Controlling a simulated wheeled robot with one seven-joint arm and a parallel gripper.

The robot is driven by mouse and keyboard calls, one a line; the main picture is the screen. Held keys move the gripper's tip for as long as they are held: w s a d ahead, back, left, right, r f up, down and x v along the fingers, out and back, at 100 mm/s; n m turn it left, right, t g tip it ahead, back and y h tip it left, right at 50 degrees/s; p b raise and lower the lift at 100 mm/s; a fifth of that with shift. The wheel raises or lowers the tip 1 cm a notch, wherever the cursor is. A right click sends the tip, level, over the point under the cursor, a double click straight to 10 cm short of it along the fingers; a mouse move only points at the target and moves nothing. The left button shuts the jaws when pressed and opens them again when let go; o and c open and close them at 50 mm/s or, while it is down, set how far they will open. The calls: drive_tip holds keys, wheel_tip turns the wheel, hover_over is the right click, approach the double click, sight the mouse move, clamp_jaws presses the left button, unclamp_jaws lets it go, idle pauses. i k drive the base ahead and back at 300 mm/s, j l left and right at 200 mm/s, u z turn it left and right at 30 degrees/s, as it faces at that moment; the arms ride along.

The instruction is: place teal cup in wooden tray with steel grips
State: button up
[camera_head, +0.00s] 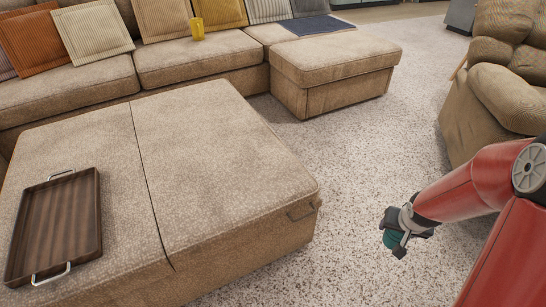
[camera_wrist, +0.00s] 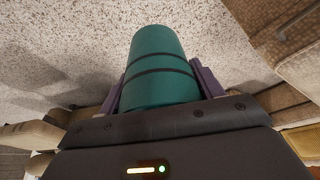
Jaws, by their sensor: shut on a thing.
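The teal cup (camera_wrist: 155,62), with dark bands around it, is between the two fingers of my gripper (camera_wrist: 160,88) in the wrist view. My gripper is shut on it. In the head view my gripper (camera_head: 402,240) is at the lower right, above the carpet, and only a little of the teal cup (camera_head: 392,239) shows. The wooden tray (camera_head: 57,226) with steel grips lies on the left part of the beige ottoman, at the far left. It looks empty. The gripper and cup are well to the right of the tray, past the ottoman's right edge.
The large ottoman (camera_head: 205,150) has a wide bare top right of the tray. A brown armchair (camera_head: 470,110) is at the right. Carpet (camera_head: 350,150) lies open between.

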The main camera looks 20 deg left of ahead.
sight(59, 229)
drive_tip(key=j+u, duration=0.1)
drive_tip(key=u, duration=2)
